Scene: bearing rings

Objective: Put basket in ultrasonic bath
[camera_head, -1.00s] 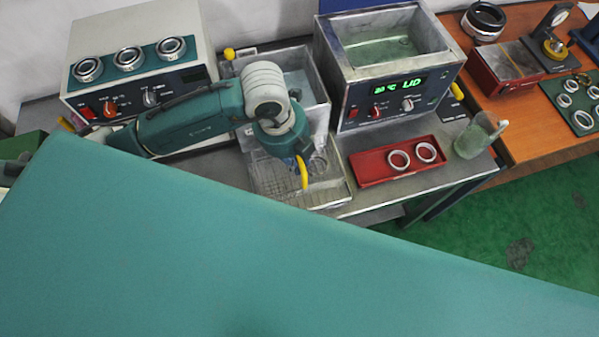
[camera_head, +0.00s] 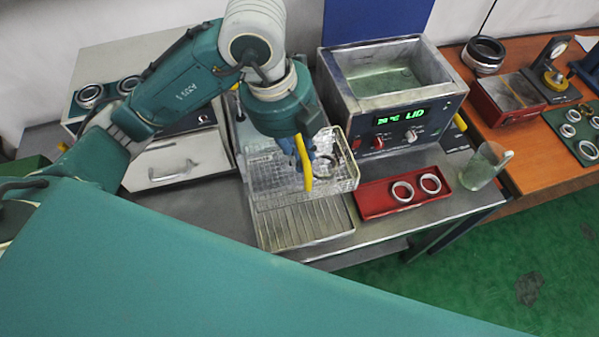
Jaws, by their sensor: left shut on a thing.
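The wire basket (camera_head: 262,179) hangs from my left gripper (camera_head: 306,172), which is shut on it. It appears raised above the ribbed drain tray (camera_head: 300,228). The gripper partly hides the basket; at least one ring (camera_head: 327,166) seems to lie inside, but the contents are hard to make out. The ultrasonic bath (camera_head: 400,112) stands behind and to the right, its tank open with greenish liquid inside and a lit green display reading LID. The basket is apart from the bath, in front and to its left. My right gripper is not in view.
A red tray (camera_head: 377,208) with two rings lies in front of the bath, with a glass beaker (camera_head: 482,166) to its right. My left arm mostly hides a grey tank behind the basket. A box-shaped device (camera_head: 175,160) with rings on top stands at left.

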